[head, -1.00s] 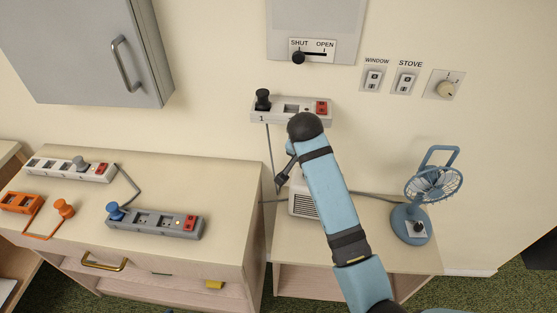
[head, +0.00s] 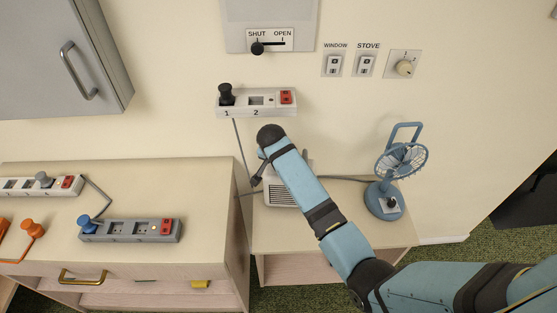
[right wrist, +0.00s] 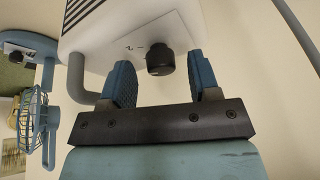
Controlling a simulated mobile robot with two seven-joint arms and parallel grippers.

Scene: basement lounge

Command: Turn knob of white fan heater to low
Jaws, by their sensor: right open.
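The white fan heater (head: 281,194) stands on the low shelf below the wall power strip, mostly hidden behind my right arm in the head view. Its grille side shows there, but its knob does not. In the right wrist view the heater's pale body (right wrist: 105,30) fills the upper part, with a round black knob (right wrist: 160,58) on its panel. Small marks beside the knob are too small to read. My right gripper (right wrist: 162,76) is open, one blue finger to each side of the knob, with visible gaps. My left gripper is not in view.
A blue desk fan (head: 385,198) stands right of the heater. A wall power strip (head: 256,103) hangs above it. A wooden cabinet (head: 215,225) at left bears more power strips, including a grey one (head: 130,231). A SHUT/OPEN slider (head: 258,48) is on the wall.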

